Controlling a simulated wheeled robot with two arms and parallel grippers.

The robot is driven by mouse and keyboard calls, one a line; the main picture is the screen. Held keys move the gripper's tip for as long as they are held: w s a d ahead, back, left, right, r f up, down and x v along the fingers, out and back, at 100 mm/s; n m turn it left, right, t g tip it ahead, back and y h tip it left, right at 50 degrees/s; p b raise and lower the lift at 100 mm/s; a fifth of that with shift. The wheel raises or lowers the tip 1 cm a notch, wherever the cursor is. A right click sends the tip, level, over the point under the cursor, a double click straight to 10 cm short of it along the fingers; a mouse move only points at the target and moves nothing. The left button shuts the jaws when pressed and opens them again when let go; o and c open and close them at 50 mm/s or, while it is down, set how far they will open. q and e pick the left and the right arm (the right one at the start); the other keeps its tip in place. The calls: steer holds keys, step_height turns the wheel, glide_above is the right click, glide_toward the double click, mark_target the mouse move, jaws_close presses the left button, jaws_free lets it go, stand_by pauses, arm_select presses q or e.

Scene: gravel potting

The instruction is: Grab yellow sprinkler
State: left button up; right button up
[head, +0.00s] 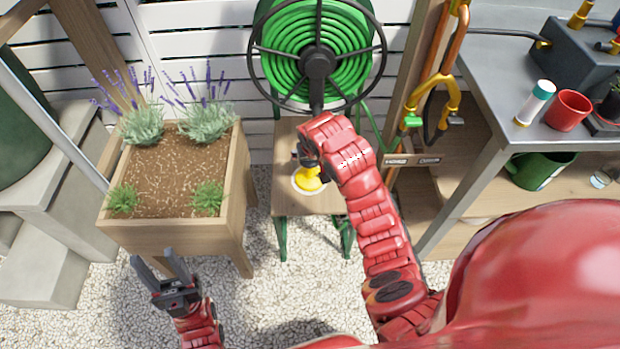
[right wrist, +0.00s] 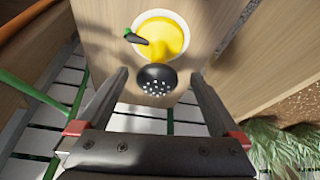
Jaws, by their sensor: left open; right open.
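The yellow sprinkler (head: 308,180) stands on a small wooden stand (head: 283,202) below the hose reel, partly hidden by my right gripper. In the right wrist view, the yellow sprinkler (right wrist: 165,38) shows a round yellow body with a white rim and a dark head with pale holes. My right gripper (right wrist: 160,80) is open, with its two fingers on either side of the dark head and apart from it. In the head view, my right gripper (head: 312,160) is over the sprinkler. My left gripper (head: 153,257) is open and empty, in front of the planter.
A wooden planter (head: 245,180) with lavender stands left of the stand. A green hose reel (head: 300,35) is behind it. A metal table (head: 480,110) with a red pot (head: 567,110) and a white bottle is at the right. Gravel ground lies in front.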

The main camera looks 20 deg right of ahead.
mark_target(310, 175)
steer(key=x, duration=0.3)
steer(key=shift+w+r, duration=0.1)
steer(key=b+x, duration=0.2)
steer(key=x, duration=0.2)
steer(key=shift+w+d+f, duration=0.1)
steer(key=shift+w+f, duration=0.1)
steer(key=shift+f, duration=0.35)
steer(key=c, duration=1.6)
steer(key=shift+r, duration=0.1)
